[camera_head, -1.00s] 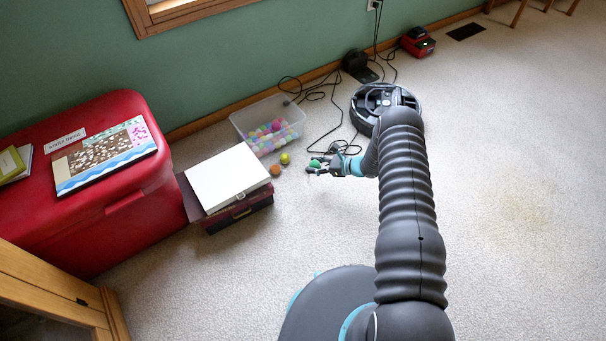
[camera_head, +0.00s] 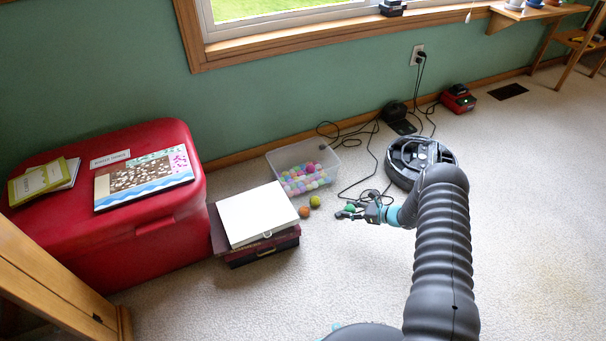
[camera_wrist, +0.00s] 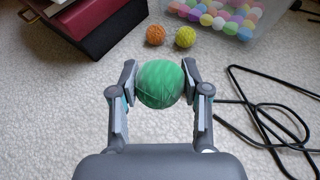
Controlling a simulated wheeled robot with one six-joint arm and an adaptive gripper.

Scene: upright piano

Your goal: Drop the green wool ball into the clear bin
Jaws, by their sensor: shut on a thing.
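The green wool ball (camera_wrist: 160,84) is held between the two fingers of my gripper (camera_wrist: 160,82) in the wrist view. In the head view the green ball (camera_head: 350,208) shows small at the tip of my gripper (camera_head: 352,211), above the carpet. The clear bin (camera_head: 338,164) stands on the floor by the wall, behind and to the left of my gripper. It holds many pastel balls. In the wrist view the bin (camera_wrist: 268,32) shows at the top right, beyond the gripped ball and apart from it.
An orange ball (camera_head: 305,212) and a yellow-green ball (camera_head: 315,202) lie on the carpet before the bin. A robot vacuum (camera_head: 405,165) and black cables (camera_head: 372,150) lie to the right.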

